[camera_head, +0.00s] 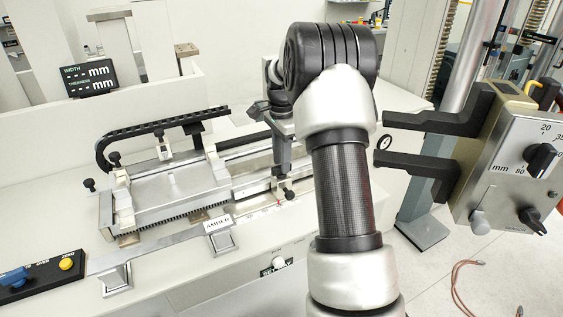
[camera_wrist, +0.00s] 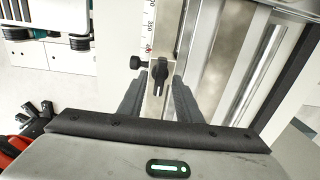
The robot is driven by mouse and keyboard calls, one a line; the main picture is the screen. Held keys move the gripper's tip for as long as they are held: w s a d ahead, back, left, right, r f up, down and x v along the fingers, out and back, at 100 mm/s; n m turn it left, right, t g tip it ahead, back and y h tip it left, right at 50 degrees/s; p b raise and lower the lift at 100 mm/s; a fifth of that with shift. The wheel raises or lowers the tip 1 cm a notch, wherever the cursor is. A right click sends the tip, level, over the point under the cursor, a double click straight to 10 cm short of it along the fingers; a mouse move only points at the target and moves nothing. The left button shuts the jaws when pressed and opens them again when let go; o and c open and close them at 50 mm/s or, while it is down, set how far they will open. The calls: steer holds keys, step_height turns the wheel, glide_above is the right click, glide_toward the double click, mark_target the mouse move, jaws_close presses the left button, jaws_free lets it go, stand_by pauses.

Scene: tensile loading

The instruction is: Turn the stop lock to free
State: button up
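The stop lock (camera_wrist: 159,72) shows in the wrist view as a small black lever on a pale block on the rail. A black round knob (camera_wrist: 135,62) sticks out to its left. My gripper (camera_wrist: 158,98) is open, with one dark finger on each side below the lever in the picture. Nothing is clearly held between the fingers. In the head view my gripper (camera_head: 283,168) points down over the rail, just above the stop with its black knobs (camera_head: 288,194). The lever's exact contact with the fingers cannot be told.
A ruler scale (camera_wrist: 148,32) runs along the rail. A grey control box (camera_head: 520,165) stands at right.

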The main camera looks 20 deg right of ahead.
steer(key=shift+f, duration=0.6)
jaws_close()
